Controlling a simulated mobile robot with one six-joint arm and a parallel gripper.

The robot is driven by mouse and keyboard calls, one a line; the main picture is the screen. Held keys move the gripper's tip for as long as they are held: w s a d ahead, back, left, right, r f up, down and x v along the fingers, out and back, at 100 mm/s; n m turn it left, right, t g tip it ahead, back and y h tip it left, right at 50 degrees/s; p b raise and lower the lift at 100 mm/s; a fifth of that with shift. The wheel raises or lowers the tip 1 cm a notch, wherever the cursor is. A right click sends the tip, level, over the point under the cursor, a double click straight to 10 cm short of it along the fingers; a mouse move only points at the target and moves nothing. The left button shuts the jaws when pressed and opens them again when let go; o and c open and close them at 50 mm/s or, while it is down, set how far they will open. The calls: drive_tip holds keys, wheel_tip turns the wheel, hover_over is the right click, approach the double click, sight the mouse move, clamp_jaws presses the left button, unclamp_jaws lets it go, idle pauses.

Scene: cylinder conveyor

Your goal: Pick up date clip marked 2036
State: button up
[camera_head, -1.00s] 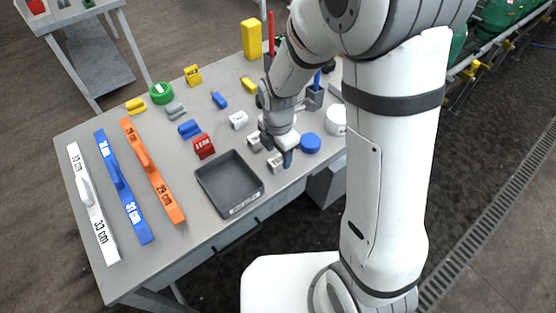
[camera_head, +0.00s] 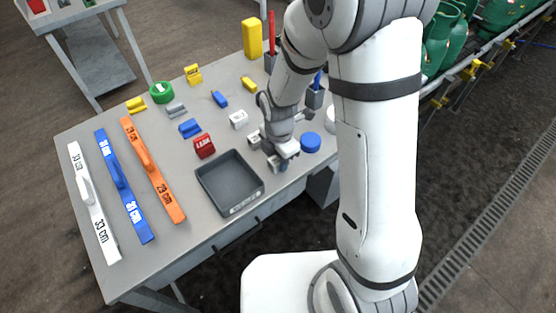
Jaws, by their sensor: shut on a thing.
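Small whitish date clips stand in a slanting row on the grey table. One clip (camera_head: 238,119) stands clear, and a second clip (camera_head: 253,140) is just left of my wrist. A third clip (camera_head: 273,163) is at my gripper (camera_head: 282,164), low at the table near the right edge. My gripper is shut on this third clip, which is partly hidden by the fingers. The year marks are too small to read, so I cannot tell which clip is 2036.
A dark grey tray (camera_head: 203,188) lies to the left of my gripper, and a blue round lid (camera_head: 310,142) to the right. A red block (camera_head: 204,146) and long white, blue and orange handled gauges (camera_head: 166,202) are further left.

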drive_tip(key=shift+c, duration=0.6)
drive_tip(key=shift+r, duration=0.1)
